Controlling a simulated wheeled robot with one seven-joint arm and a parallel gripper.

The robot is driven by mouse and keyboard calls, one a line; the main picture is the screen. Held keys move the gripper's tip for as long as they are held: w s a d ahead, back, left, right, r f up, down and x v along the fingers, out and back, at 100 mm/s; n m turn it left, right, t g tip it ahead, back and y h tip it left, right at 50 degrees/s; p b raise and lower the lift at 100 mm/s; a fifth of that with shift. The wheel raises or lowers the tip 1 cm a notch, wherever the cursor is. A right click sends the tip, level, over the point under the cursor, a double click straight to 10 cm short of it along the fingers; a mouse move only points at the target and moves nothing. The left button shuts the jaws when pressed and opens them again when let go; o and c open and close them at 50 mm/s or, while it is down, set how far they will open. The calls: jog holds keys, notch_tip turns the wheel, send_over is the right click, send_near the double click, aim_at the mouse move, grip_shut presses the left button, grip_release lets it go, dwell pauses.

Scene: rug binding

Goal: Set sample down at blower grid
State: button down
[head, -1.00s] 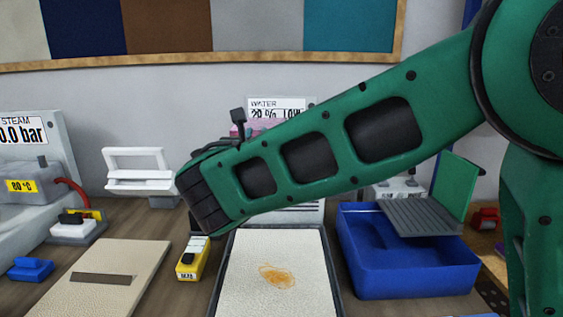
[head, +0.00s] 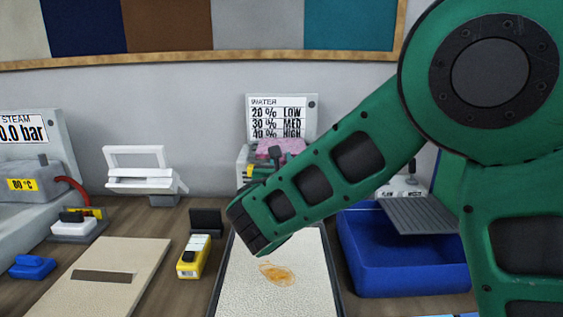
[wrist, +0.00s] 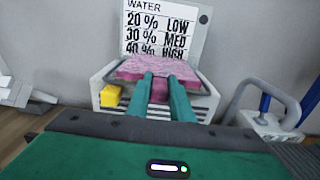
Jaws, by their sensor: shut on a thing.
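My gripper (wrist: 163,80) is shut on a pink speckled sample (wrist: 160,68), a flat, soft-looking piece. The sample is at the top of a white slotted box (wrist: 190,100) below the WATER sign; I cannot tell whether it touches the box. This box seems to be the blower, its top mostly hidden under the sample. In the head view the sample (head: 280,148) shows above my arm, in front of the sign's lower part. My arm hides most of the box and gripper there.
The WATER sign (head: 282,118) stands behind. A yellow block (wrist: 110,96) is at the box's left. A blue tray (head: 400,270) with a grey ribbed plate (head: 425,215) stands right. A cream mat with an orange stain (head: 300,300) lies in front. A yellow device (head: 192,262) is left.

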jog(key=c, duration=1.6)
grip_release()
jog(key=shift+o, duration=0.2)
jog(key=s, duration=1.2)
jog(key=shift+a, duration=0.15)
